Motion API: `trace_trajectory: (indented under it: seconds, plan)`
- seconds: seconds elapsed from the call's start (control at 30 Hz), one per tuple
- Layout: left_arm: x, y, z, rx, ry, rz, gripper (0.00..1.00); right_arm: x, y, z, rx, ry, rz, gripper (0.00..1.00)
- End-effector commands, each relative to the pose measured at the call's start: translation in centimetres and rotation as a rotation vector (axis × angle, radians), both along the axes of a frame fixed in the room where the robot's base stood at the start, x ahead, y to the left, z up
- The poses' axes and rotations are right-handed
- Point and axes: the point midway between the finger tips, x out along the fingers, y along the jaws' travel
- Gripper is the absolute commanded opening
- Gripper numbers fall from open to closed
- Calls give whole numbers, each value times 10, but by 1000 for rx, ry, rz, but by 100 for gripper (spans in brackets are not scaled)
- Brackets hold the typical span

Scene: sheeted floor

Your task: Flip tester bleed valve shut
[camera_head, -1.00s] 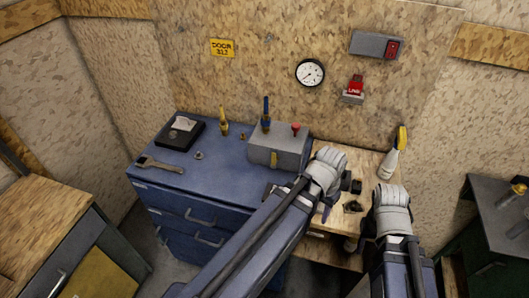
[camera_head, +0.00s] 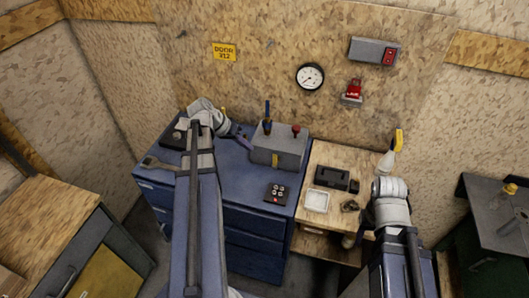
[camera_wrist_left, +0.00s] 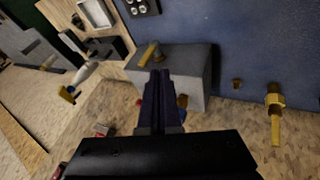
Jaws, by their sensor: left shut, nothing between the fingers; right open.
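The tester is a grey box (camera_head: 284,150) at the right rear of the blue cabinet. A yellow lever (camera_head: 275,160) hangs on its front face, and a blue-handled brass part (camera_head: 267,117) and a red knob (camera_head: 296,130) stand up from it. I cannot tell which is the bleed valve. My left gripper (camera_head: 246,143) is shut and empty at the box's left side. In the left wrist view its dark fingertips (camera_wrist_left: 160,75) overlap the box (camera_wrist_left: 198,70), just below the yellow lever (camera_wrist_left: 150,53); contact is unclear. My right gripper (camera_head: 386,182) is open, right of the wooden bench.
A black keypad (camera_head: 277,193) lies before the tester. A wrench (camera_head: 160,163) lies at the cabinet's left. The wooden bench holds a white tray (camera_head: 317,201), black case (camera_head: 332,177) and spray bottle (camera_head: 391,158). A brass valve (camera_wrist_left: 275,105) stands near my left gripper.

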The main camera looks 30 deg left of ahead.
Motion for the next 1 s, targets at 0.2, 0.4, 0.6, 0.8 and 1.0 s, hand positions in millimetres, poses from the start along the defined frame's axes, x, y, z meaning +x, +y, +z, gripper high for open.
trace_trajectory:
  seconds: [0.2, 0.4, 0.6, 0.8, 1.0]
  plan:
    - [-4, 28, 9, -9, -43, 36, 0, 0, 0, 4, 0, 0, 0, 50]
    - [-5, 30, 9, -11, -49, 37, 0, 0, 0, 4, 0, 0, 0, 50]
    - [-4, 30, 8, -10, -48, 37, 0, 0, 0, 3, 0, 0, 0, 50]
    - [3, 24, -8, -9, -48, 35, 0, 0, 0, -13, 0, 0, 2, 50]
    - [19, 12, -37, -10, -47, 35, 0, 0, 0, -42, -1, 0, 6, 50]
